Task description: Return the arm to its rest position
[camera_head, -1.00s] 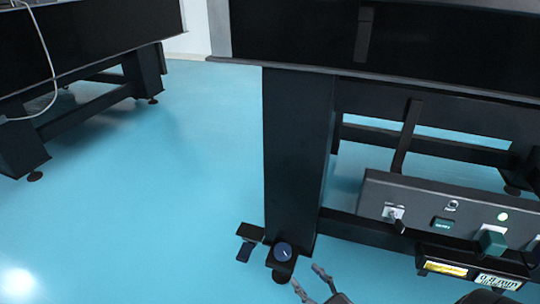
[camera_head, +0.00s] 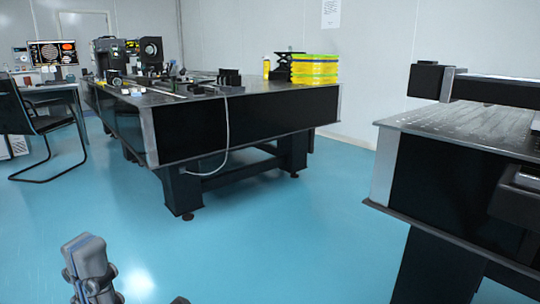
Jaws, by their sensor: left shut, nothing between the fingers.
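My left gripper (camera_head: 85,250) shows at the bottom left, grey and pointing upward, in front of the blue floor. Its fingers are shut with nothing between them. It touches nothing that I can see, and most of the arm behind it is below the picture. A small dark piece peeks in at the bottom edge just right of it, too little to identify. My right gripper does not show.
A black optical table (camera_head: 250,127) with instruments and a yellow-green stack (camera_head: 314,69) stands ahead. Another table (camera_head: 440,180) is close on the right. A black chair (camera_head: 30,125) stands far left. Open blue floor (camera_head: 270,235) lies between.

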